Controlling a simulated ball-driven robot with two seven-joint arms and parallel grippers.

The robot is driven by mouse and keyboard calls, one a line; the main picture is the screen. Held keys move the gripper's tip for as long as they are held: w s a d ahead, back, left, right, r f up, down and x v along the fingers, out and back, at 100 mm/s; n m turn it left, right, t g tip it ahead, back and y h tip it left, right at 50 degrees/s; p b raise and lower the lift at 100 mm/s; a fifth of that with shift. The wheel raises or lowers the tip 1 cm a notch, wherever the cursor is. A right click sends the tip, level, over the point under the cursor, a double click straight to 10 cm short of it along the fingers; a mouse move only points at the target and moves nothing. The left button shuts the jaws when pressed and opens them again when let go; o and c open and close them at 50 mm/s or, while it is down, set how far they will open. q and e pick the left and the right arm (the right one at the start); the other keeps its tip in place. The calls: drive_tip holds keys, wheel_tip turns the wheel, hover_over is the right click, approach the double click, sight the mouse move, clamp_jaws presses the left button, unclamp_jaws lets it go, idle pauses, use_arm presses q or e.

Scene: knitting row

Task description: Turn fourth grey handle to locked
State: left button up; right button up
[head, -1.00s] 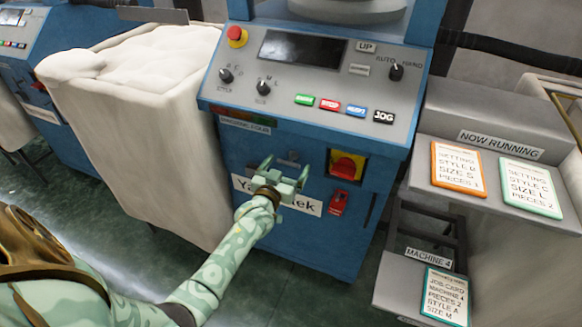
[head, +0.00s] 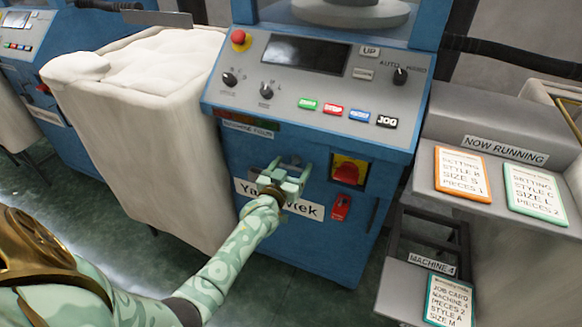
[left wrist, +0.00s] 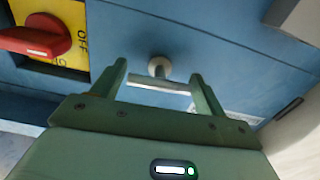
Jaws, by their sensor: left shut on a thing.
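The grey handle (left wrist: 160,86) is a short bar on a round grey hub on the blue front of the machine (head: 340,215). In the left wrist view the bar lies nearly level in the picture, between my fingers. My left gripper (head: 290,171) reaches the machine front just above the white name plate; it also shows in the left wrist view (left wrist: 160,80). It is shut on the handle, one finger at each end of the bar. In the head view the gripper mostly hides the handle. My right gripper is not in view.
A red rotary switch on a yellow plate (head: 351,170) sits close right of my gripper, with a red tag (head: 341,207) below. The control panel (head: 315,90) juts out above. A white fabric-filled bin (head: 130,130) stands left. A grey stand with cards (head: 505,150) is right.

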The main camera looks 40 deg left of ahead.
use_arm(q)
drive_tip(key=n+p, duration=0.2)
drive_tip(key=n, duration=0.1)
drive_tip(key=shift+r+n, duration=0.15)
drive_tip(key=shift+n, duration=0.15)
drive_tip(key=n, duration=0.2)
drive_tip(key=shift+n+p, duration=0.4)
drive_tip(key=n, duration=0.2)
drive_tip(key=shift+n, duration=0.3)
drive_tip(key=n, duration=0.4)
drive_tip(key=shift+f+n+p, duration=0.2)
drive_tip(key=shift+n+p, duration=0.1)
drive_tip(key=shift+p, duration=0.1)
drive_tip(key=shift+n, duration=1.9)
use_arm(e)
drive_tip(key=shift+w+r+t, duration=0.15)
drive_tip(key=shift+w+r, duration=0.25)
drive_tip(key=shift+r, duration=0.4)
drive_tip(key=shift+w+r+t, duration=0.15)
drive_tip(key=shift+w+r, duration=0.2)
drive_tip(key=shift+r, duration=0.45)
use_arm(q)
drive_tip(key=o, duration=0.9)
drive_tip(key=shift+c, duration=0.2)
